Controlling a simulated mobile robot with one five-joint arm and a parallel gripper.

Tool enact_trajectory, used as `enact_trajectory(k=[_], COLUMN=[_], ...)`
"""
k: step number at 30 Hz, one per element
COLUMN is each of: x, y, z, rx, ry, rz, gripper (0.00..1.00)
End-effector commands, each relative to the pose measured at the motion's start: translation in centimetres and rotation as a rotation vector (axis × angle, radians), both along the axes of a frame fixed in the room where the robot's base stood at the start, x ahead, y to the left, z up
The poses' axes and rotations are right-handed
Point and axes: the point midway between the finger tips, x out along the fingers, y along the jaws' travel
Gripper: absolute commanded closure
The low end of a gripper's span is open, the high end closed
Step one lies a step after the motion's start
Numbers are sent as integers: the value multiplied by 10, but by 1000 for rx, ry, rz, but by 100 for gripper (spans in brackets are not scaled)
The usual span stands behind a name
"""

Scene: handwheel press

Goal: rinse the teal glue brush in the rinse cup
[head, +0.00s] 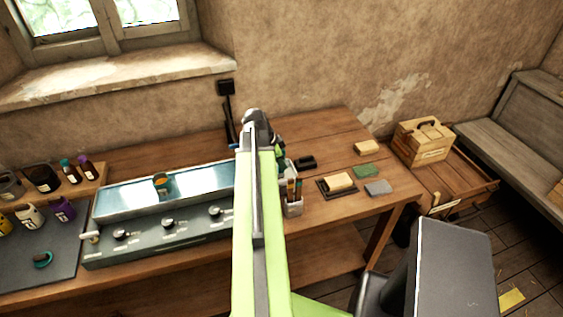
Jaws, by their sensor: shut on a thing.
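My gripper (258,122) is at the far end of my raised green arm, over the back of the workbench, right of the metal trough. It is seen from behind, so its fingertips are mostly hidden. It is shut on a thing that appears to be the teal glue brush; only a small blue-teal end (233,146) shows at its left. A small cup with orange and teal colouring (162,184) stands in the trough; I cannot tell whether it is the rinse cup. A light holder with several brushes (292,207) stands right of my arm.
The trough unit (150,245) has several knobs in front. Jars and bottles (70,172) stand at the left. A sponge on a dark tray (338,184), pads and a black block (305,162) lie on the right. A wooden box (422,143) stands beyond.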

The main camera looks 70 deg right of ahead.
Motion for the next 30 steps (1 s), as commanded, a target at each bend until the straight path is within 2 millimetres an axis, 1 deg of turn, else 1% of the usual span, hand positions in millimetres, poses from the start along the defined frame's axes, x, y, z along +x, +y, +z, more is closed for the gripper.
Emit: enact_trajectory(k=[3, 7, 10, 16, 20, 30], x=[-8, -11, -9, 4, 5, -11], y=[-7, -9, -7, 3, 4, -9], z=[0, 0, 0, 0, 0, 0], rx=[0, 0, 0, 0, 0, 0], ry=[0, 0, 0, 0, 0, 0], rz=[-2, 0, 1, 2, 0, 0], gripper=[100, 100, 100, 100, 100, 100])
